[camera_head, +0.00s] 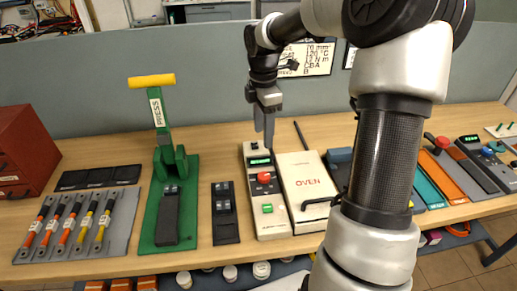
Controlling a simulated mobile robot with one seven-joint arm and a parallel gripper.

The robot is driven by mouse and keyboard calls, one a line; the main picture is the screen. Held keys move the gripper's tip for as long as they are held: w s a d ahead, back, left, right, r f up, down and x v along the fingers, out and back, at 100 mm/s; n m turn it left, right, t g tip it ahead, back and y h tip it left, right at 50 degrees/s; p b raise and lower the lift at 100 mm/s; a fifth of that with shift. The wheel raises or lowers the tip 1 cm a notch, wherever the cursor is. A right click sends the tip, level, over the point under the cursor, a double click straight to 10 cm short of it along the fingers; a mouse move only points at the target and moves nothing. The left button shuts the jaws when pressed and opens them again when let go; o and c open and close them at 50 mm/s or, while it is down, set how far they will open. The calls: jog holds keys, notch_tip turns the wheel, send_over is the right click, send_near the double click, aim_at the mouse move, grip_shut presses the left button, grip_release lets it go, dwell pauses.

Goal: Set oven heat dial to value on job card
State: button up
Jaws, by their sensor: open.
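The white oven (308,178), marked OVEN, lies on the bench with a dark handle at its front. Directly left of it is a pale control box (273,225) with a lit green display (259,161), a red knob (264,178) and a green button (267,208). Which control is the heat dial, I cannot tell for sure. The job card (318,62) hangs on the back panel; a line looks like 120 °C, and my arm hides its left part. My gripper (264,138) points down, open and seemingly empty, near the far end of the control box.
Left are a dark switch plate (225,215), a green press (178,185) with a yellow handle, and a grey tray (120,240) of coloured tools. A red cabinet (22,145) stands far left. My arm hides part of the bench right of the oven.

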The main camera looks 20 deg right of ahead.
aim_at(265, 175)
jog(key=shift+n, duration=0.3)
jog(key=f, duration=1.2)
jog(key=d+f+b, duration=0.1)
jog(key=f, duration=0.5)
jog(key=shift+w+d, duration=0.1)
jog(key=shift+w, duration=0.3)
jog(key=shift+r, duration=0.1)
jog(key=c, duration=1)
